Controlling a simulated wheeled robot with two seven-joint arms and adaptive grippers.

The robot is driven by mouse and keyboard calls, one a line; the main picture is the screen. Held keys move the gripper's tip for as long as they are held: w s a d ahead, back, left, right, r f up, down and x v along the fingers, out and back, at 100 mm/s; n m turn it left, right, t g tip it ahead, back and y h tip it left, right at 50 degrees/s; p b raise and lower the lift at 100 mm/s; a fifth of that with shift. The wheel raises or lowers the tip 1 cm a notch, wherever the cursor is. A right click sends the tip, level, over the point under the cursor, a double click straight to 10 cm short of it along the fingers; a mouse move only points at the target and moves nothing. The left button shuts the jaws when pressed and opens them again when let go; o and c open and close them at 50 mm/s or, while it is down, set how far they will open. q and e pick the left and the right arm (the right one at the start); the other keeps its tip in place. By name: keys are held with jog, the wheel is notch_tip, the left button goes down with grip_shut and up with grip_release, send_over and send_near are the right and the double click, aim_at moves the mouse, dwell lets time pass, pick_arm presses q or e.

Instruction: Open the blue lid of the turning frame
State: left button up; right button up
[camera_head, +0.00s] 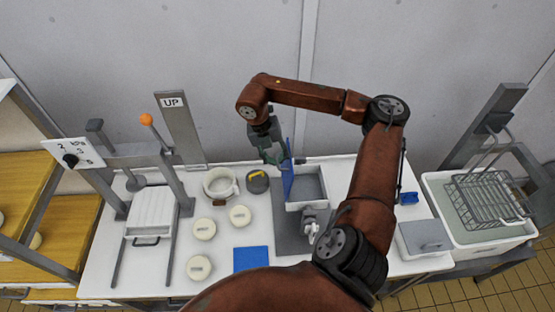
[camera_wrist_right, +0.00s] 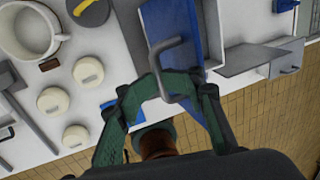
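The blue lid (camera_head: 288,182) stands about upright along the left edge of the grey open turning frame (camera_head: 309,186). In the right wrist view the lid (camera_wrist_right: 172,24) is close in front of me, with its grey U-shaped handle (camera_wrist_right: 157,67) on the near face. My right gripper (camera_head: 272,153) is left of the lid, near its upper part. In the wrist view my gripper's green fingers (camera_wrist_right: 167,84) come together around the handle bar. The fingertips' contact is partly hidden. My left gripper is not in view.
Round white cheeses (camera_head: 204,228), a white pot (camera_head: 220,184) and a blue mat (camera_head: 251,258) lie left of the frame. A press with an orange knob (camera_head: 146,119) stands farther left. At right are a grey-lidded box (camera_head: 428,236) and a basin with a wire basket (camera_head: 487,200).

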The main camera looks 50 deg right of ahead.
jog(key=shift+s+d, duration=0.15)
jog(key=shift+d, duration=0.15)
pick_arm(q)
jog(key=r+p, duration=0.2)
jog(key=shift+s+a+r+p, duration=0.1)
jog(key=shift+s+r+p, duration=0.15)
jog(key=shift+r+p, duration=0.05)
pick_arm(e)
jog(key=w+a+r, duration=0.3)
jog(key=w+a, duration=0.3)
jog(key=shift+a, duration=0.2)
dwell(0.3)
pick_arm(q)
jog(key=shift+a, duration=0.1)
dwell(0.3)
pick_arm(e)
jog(key=v, duration=1.2)
jog(key=shift+d+f, duration=0.1)
jog(key=shift+c, duration=0.6)
